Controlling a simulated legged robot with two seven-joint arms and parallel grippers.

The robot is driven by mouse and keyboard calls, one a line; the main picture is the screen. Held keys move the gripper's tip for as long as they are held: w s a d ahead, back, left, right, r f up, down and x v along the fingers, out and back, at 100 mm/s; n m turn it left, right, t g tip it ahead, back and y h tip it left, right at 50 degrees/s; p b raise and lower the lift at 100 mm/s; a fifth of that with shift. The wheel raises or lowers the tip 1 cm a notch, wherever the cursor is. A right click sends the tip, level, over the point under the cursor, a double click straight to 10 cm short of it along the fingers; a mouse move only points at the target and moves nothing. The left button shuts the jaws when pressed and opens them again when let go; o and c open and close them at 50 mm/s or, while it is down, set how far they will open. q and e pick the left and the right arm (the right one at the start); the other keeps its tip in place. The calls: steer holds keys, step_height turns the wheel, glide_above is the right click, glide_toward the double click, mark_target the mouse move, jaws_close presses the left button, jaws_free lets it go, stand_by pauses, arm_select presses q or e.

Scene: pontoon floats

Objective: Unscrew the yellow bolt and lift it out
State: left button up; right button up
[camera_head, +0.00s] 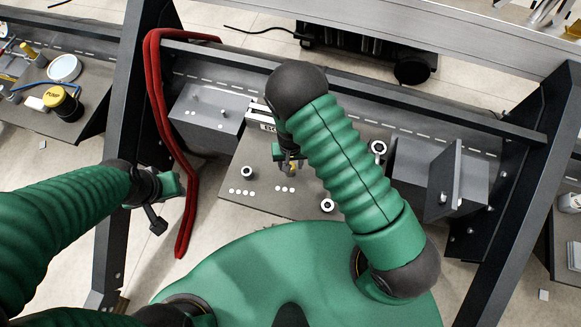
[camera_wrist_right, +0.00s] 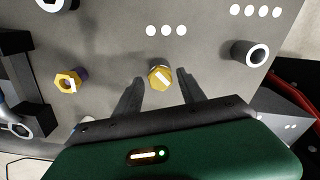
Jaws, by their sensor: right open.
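A yellow hex bolt head (camera_wrist_right: 160,77) with a pale stripe across it stands on the grey plate in the right wrist view, beside three white dots. My right gripper (camera_wrist_right: 159,86) is open, with one finger on each side of this bolt head; I cannot tell whether they touch it. A second yellow hex piece (camera_wrist_right: 68,82) sits to the left, outside the fingers. In the head view my right gripper (camera_head: 290,160) points down at the plate, and only a bit of yellow shows beneath it. My left gripper (camera_head: 166,188) hangs away from the plate, left of the red hose.
The grey plate (camera_head: 228,205) carries upright white-topped posts (camera_head: 247,172) around the bolt. Grey blocks (camera_head: 205,118) stand at its left and right (camera_head: 420,165). A red hose (camera_head: 190,200) hangs at the left frame post. The plate's front left is clear.

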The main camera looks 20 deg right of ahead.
steer(key=shift+a, duration=0.15)
steer(key=shift+r+m+p, duration=0.2)
steer(key=shift+m+p, duration=0.1)
steer(key=shift+m, duration=0.2)
steer(key=m+p, duration=0.2)
steer(key=m, duration=0.5)
steer(key=shift+r+m+p, duration=0.1)
steer(key=shift+m+p, duration=0.2)
steer(key=shift+m, duration=0.1)
steer(key=m, duration=0.3)
steer(key=shift+p, duration=0.3)
steer(key=m+p, duration=0.1)
steer(key=m, duration=0.1)
steer(key=shift+m, duration=0.3)
steer(key=m+p, duration=0.1)
steer(key=m, duration=0.6)
steer(key=shift+m+p, duration=0.3)
steer(key=shift+p, duration=0.1)
steer(key=shift+f+m, duration=0.25)
steer(key=shift+m, duration=0.85)
